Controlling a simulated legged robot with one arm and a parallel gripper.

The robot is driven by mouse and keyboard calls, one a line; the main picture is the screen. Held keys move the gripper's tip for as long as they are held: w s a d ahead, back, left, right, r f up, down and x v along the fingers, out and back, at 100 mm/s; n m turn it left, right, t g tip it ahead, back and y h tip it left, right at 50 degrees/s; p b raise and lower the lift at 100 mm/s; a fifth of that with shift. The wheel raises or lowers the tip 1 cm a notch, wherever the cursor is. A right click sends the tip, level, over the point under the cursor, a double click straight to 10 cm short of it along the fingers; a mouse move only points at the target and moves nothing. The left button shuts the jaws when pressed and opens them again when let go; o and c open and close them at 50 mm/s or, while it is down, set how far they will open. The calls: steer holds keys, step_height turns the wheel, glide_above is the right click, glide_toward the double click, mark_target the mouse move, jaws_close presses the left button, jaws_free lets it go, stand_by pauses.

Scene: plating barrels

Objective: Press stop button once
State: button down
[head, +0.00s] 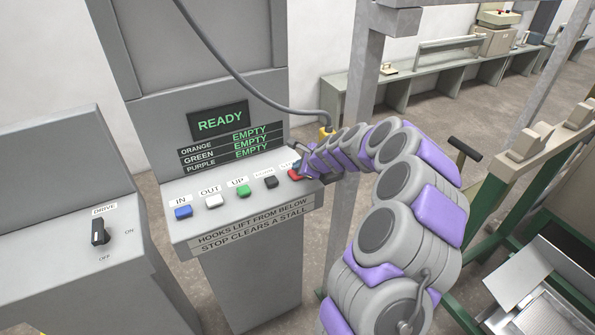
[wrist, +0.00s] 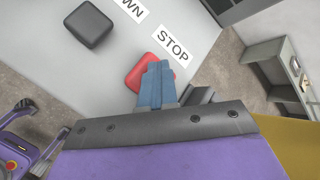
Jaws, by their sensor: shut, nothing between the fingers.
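The red stop button (head: 294,174) is at the right end of the button row on the grey console, partly hidden by my gripper (head: 308,172). In the wrist view the red button (wrist: 142,74) lies beside its STOP label (wrist: 173,42). My gripper shows there as two blue fingertips (wrist: 156,78) held together with nothing between them. The fingertips overlap the button's lower right part in the picture. I cannot tell whether they touch it. The console screen (head: 220,122) reads READY, and the orange, green and purple lines read EMPTY.
To the left of the stop button are a black button (head: 270,182), a green button (head: 243,190), a white button (head: 214,201) and a blue button (head: 183,211). A drive switch (head: 100,232) is on the cabinet at left. A grey post (head: 362,75) stands close behind my arm.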

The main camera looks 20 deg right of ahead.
steer(key=shift+r, duration=0.1)
steer(key=shift+r+p, duration=0.85)
steer(key=shift+p, duration=0.2)
steer(key=shift+r+p, duration=2.4)
steer(key=shift+r, duration=0.1)
